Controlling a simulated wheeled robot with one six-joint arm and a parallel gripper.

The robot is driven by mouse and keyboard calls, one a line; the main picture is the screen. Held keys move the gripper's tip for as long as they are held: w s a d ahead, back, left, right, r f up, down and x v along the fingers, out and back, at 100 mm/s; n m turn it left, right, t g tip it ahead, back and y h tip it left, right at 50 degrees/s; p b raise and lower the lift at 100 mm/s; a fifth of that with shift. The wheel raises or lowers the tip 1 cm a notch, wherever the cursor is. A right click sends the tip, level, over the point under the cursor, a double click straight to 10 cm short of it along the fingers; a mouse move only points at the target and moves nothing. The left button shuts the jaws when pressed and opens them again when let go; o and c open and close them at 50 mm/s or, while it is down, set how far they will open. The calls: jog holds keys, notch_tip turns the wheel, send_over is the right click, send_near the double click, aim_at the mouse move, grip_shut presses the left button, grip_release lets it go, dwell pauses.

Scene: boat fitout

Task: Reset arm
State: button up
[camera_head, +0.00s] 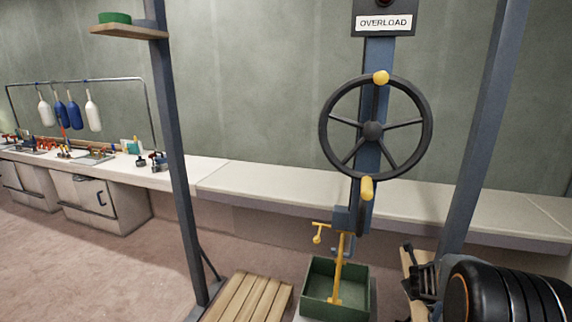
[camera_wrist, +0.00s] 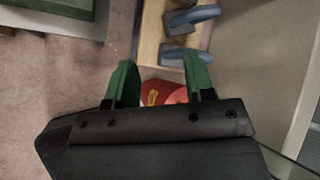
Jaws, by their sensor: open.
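My gripper (camera_wrist: 161,80) shows in the wrist view with its two green-tipped fingers spread apart and nothing held between them. A red object with a yellow label (camera_wrist: 165,93) shows beyond the gap between the fingers, partly hidden by the gripper body. I cannot tell how far below the fingers it is. In the head view, part of my black arm is at the lower right, in front of a narrow wooden surface; the fingertips are not clear there.
A wooden board with blue-grey pieces (camera_wrist: 188,35) lies beyond my fingers. The head view shows a large black handwheel (camera_head: 373,130) on a blue post, a green box (camera_head: 318,302), a slatted wooden platform (camera_head: 250,298), blue uprights and a long pale bench (camera_head: 270,182). Open floor lies left.

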jog(key=s+a+r+n+g+y+p, duration=0.15)
jog(key=s+a+r+n+y, duration=0.3)
jog(key=a+n, duration=0.6)
jog(key=s+a+r+n+g+y+p, duration=0.1)
jog(key=s+a+r+n+y+p, duration=0.45)
jog(key=n, duration=0.85)
jog(key=s+a+r+n+h+p, duration=0.2)
jog(key=s+a+r+n, duration=0.1)
jog(key=s+r+n, duration=0.1)
jog(key=s+a+r+n+g+h+p, duration=0.1)
jog(key=s+a+r+n+h, duration=0.1)
jog(key=s+r+n, duration=0.3)
jog(key=shift+s+a+h+p, duration=0.4)
jog(key=shift+s+a, duration=0.4)
jog(key=shift+s, duration=0.35)
jog(key=shift+r+n+g, duration=0.1)
jog(key=shift+n+g, duration=0.15)
jog(key=shift+c, duration=0.4)
